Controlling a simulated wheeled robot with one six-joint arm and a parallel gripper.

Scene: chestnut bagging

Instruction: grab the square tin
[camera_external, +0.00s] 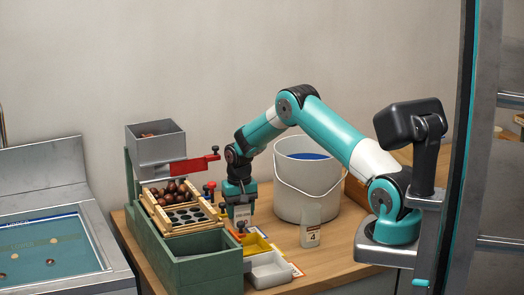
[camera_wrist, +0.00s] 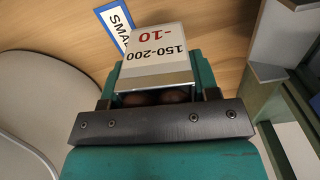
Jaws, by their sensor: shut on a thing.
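The square tin (camera_wrist: 155,62) is pale with a label reading "150-200" and "-10", upside down in the wrist view. Brown, rounded things (camera_wrist: 158,97), which look like chestnuts, show at its near opening. My gripper (camera_external: 240,205) is shut on the tin, with a teal finger on each side of it in the wrist view. In the external view the tin (camera_external: 243,216) shows small below my gripper, beside the green stand. Whether it touches the table there I cannot tell.
A white bucket (camera_external: 291,205) stands to the right of my gripper. A pale labelled container (camera_external: 310,235) marked 4 is in front of it. Yellow (camera_external: 260,244) and white trays (camera_external: 270,274) lie near the front. The green stand (camera_external: 212,272) with chestnuts is at left.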

